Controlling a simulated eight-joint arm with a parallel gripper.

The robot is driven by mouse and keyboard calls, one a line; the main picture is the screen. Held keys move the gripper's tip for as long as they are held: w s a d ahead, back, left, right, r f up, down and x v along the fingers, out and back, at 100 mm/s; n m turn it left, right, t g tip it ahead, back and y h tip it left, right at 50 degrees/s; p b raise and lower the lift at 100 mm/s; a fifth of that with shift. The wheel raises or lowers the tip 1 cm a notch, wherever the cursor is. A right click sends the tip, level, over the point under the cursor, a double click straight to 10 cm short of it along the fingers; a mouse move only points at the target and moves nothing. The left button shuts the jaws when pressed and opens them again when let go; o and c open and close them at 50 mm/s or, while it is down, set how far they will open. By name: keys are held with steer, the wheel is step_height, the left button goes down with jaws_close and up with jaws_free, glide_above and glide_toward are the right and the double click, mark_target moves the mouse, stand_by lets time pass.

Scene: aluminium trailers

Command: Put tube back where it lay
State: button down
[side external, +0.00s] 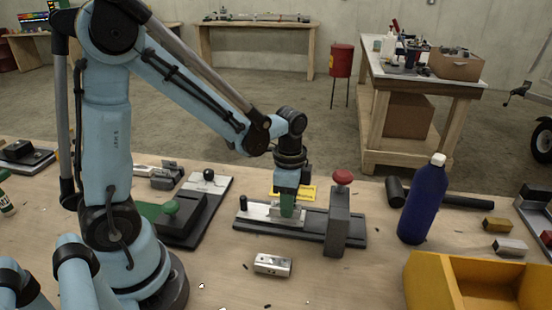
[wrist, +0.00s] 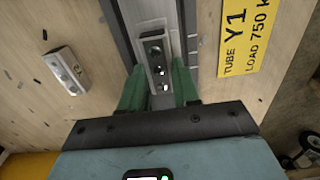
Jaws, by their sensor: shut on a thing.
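My gripper (side external: 288,208) points down over the dark fixture (side external: 262,229) with the red knob. In the wrist view its green fingers (wrist: 160,88) are shut on a short aluminium tube (wrist: 156,60) with several holes in its face. The tube lies in line with the fixture's rail; whether it touches the rail is hard to tell. In the side view the tube is mostly hidden by the fingers. A similar silver piece (side external: 273,264) with holes lies loose on the bench in front of the fixture and also shows in the wrist view (wrist: 66,70).
A yellow label (wrist: 245,35) reading "TUBE Y1" lies behind the fixture. The red-knobbed post (side external: 340,215) stands close right of my gripper. A blue bottle (side external: 425,200) and yellow bin (side external: 430,275) are farther right. A green-knobbed fixture (side external: 195,215) stands left. The front middle bench is mostly clear.

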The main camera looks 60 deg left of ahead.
steer(key=shift+f, duration=0.25)
steer(key=c, duration=0.8)
jaws_free()
steer(key=shift+r, duration=0.1)
step_height(320, 180, up, 12)
steer(key=s+n+t, duration=0.1)
steer(key=n+t, duration=0.1)
steer(key=s+d+n+t, duration=0.1)
steer(key=n+t, duration=0.1)
steer(key=n, duration=0.1)
steer(key=s+d+f+n+t, duration=0.1)
steer(key=s+n+t, duration=0.1)
steer(key=n, duration=0.1)
steer(key=shift+s, duration=0.1)
steer(key=shift+o, duration=0.4)
steer(key=shift+f+n+t, duration=0.15)
steer(key=shift+n+t, duration=0.45)
